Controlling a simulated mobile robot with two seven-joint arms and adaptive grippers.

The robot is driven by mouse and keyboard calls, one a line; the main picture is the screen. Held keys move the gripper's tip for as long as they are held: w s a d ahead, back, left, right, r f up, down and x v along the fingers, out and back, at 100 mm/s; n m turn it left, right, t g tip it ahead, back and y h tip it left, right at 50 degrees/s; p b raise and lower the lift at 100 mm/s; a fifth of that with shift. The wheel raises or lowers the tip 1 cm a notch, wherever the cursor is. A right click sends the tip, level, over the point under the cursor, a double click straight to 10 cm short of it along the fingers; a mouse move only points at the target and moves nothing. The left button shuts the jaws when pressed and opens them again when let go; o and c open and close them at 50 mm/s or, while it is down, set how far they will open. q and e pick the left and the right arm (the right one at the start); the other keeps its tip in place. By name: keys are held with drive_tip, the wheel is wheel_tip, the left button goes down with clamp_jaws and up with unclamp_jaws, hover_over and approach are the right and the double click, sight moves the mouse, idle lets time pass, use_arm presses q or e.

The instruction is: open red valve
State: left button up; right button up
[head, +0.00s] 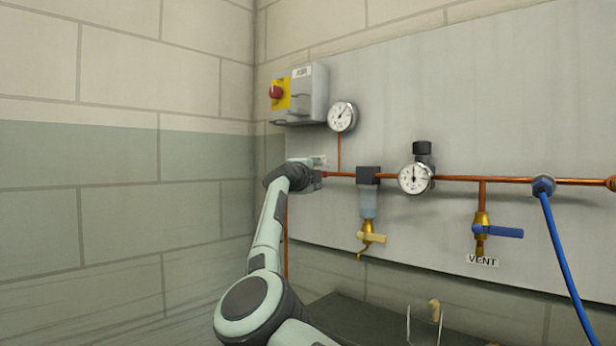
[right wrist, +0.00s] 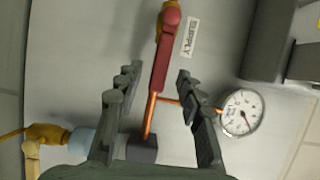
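In the right wrist view the red valve (right wrist: 160,62) has a long red lever with a rounded red end near its brass body at the top edge. The lever lies over the copper pipe and looks roughly in line with it. A SUPPLY label (right wrist: 190,38) is beside it. My right gripper (right wrist: 158,75) is open, with one finger on each side of the lever and visible gaps. In the head view my right gripper (head: 317,177) is at the left end of the pipe and hides the red valve. My left gripper is not in view.
A pressure gauge (head: 341,116) and a grey switch box (head: 312,92) with a red knob are above my gripper. A filter (head: 368,198), regulator gauge (head: 414,178), blue vent lever (head: 497,231) and blue hose (head: 562,250) are to the right.

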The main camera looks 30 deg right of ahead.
drive_tip(key=v, duration=0.8)
drive_tip(key=shift+s+a, duration=0.2)
drive_tip(key=shift+a, duration=0.1)
